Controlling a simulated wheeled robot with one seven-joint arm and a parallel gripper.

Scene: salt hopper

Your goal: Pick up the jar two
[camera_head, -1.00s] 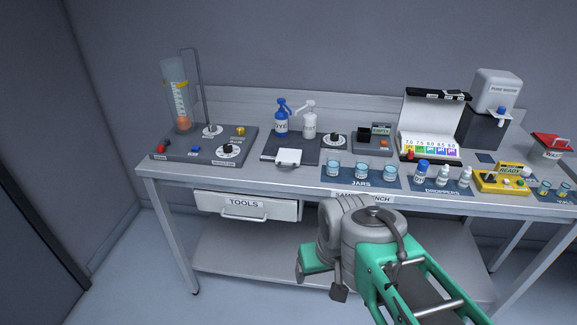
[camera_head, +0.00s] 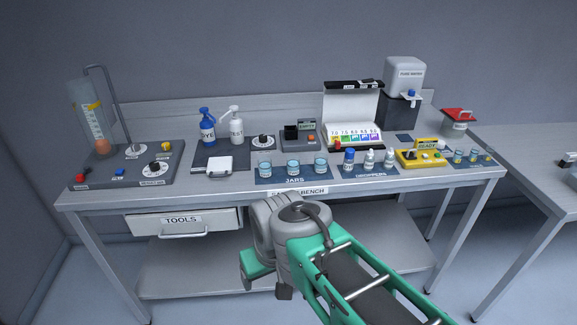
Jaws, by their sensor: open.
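Three small clear jars of bluish liquid stand upright in a row on a dark blue mat (camera_head: 262,181) marked JARS. I take the middle one as jar two (camera_head: 293,167); no number on it is readable. The left jar (camera_head: 265,165) and the right jar (camera_head: 321,164) stand close beside it with narrow gaps. My gripper (camera_head: 266,284) appears at the folded end of my arm, in front of and below the bench edge. It is apart from the jars and mostly hidden by my arm; it is open, and nothing shows in it.
Dropper bottles (camera_head: 368,159) stand right of the jars, with a yellow READY device (camera_head: 419,157) beyond. A white scale pan (camera_head: 219,165) is to the left. The blue DYE bottle (camera_head: 207,128) and colour chart box (camera_head: 354,118) stand behind. The TOOLS drawer (camera_head: 183,222) is below the bench top.

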